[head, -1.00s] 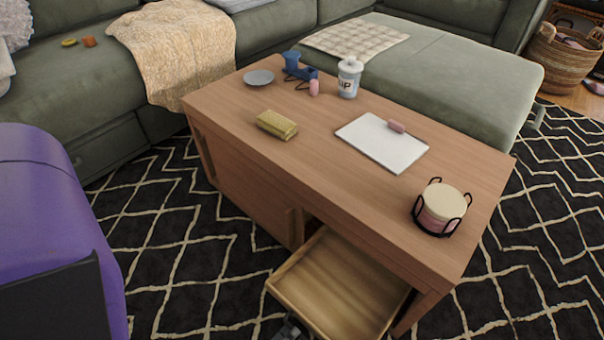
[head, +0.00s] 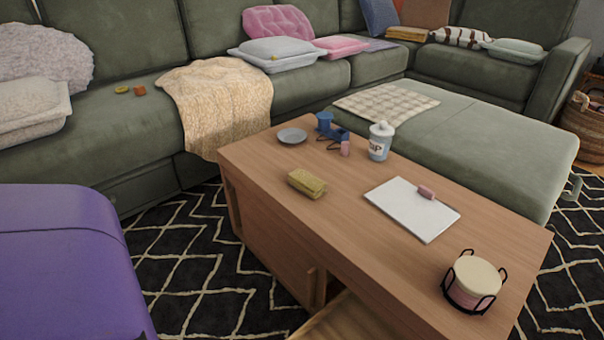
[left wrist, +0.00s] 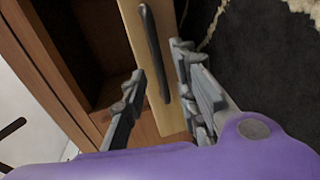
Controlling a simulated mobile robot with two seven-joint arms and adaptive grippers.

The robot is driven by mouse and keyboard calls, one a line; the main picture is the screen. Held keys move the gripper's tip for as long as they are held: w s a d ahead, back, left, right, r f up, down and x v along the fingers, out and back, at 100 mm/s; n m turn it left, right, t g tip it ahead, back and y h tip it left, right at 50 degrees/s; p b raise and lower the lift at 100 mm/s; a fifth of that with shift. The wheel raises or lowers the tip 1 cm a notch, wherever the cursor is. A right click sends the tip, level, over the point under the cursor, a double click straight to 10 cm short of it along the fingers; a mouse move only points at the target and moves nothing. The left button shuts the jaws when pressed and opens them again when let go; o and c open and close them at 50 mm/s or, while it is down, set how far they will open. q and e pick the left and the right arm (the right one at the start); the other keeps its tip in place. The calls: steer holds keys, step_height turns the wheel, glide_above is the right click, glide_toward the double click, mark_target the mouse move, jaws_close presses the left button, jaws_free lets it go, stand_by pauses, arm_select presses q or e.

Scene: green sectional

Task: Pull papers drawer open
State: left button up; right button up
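The papers drawer (head: 346,320) of the wooden coffee table is open. In the head view only a pale strip of it shows at the bottom edge. In the left wrist view its light wood front (left wrist: 172,100) carries a long dark handle (left wrist: 152,50). My left gripper (left wrist: 160,62) has its fingers spread apart, one on either side of the drawer front and handle. I cannot tell whether either finger touches the wood. My left gripper is below the head view. My right gripper is in neither view.
The coffee table (head: 380,258) holds a yellow sponge-like block, a white board, a bottle, a plate and a coaster holder (head: 473,283). The green sectional (head: 130,135) stands behind it. Patterned rug (head: 205,270) lies open left of the table.

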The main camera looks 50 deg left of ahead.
arm_select(q)
steer(key=v, duration=1.1)
steer(key=shift+s, duration=0.35)
steer(key=shift+w, duration=0.1)
